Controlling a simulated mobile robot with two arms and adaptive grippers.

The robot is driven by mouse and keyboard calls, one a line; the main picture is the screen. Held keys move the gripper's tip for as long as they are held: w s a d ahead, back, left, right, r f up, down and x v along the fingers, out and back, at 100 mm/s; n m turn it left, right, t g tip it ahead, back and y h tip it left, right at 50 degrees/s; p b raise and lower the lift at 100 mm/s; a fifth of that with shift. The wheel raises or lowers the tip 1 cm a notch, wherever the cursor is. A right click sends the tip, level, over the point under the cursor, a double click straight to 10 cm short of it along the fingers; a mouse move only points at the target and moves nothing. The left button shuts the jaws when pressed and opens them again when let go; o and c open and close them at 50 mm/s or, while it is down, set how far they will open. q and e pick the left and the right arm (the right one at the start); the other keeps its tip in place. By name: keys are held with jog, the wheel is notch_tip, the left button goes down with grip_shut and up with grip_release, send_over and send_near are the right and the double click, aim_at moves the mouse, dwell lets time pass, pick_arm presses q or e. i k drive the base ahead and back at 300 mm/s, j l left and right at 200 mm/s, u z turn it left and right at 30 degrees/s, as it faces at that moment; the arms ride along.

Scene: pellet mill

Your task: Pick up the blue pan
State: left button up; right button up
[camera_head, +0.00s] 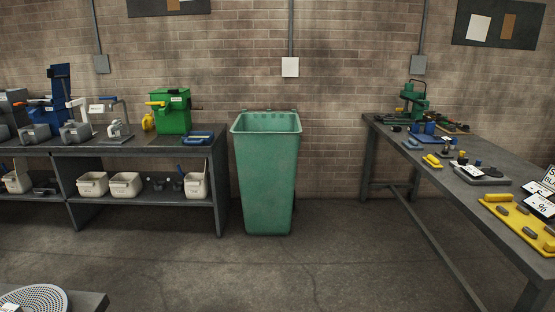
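A shallow blue item (198,138) lies on the left bench top near its right end, beside a green machine; it may be the blue pan, but it is small and I cannot tell for sure. Blue pieces (428,131) also lie on the right table near its far end, and a small flat blue item (411,145) lies nearer its left edge; their exact shapes are hard to make out. Neither of my grippers is in view.
A tall open green bin (266,180) stands between the left bench (222,170) and the right table (455,198). The green machine (173,111) and white bins (125,186) are at left. A yellow board (520,226) lies on the right table. The middle floor is clear.

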aim_at(197, 139)
jog(key=i+u, duration=0.1)
jog(key=i, duration=0.45)
jog(key=i+u, duration=0.1)
jog(key=i, duration=0.5)
jog(key=i+l+u, duration=0.1)
jog(key=i, duration=0.45)
jog(key=i+l+u, duration=0.1)
jog(key=i, duration=0.5)
jog(key=l, duration=0.1)
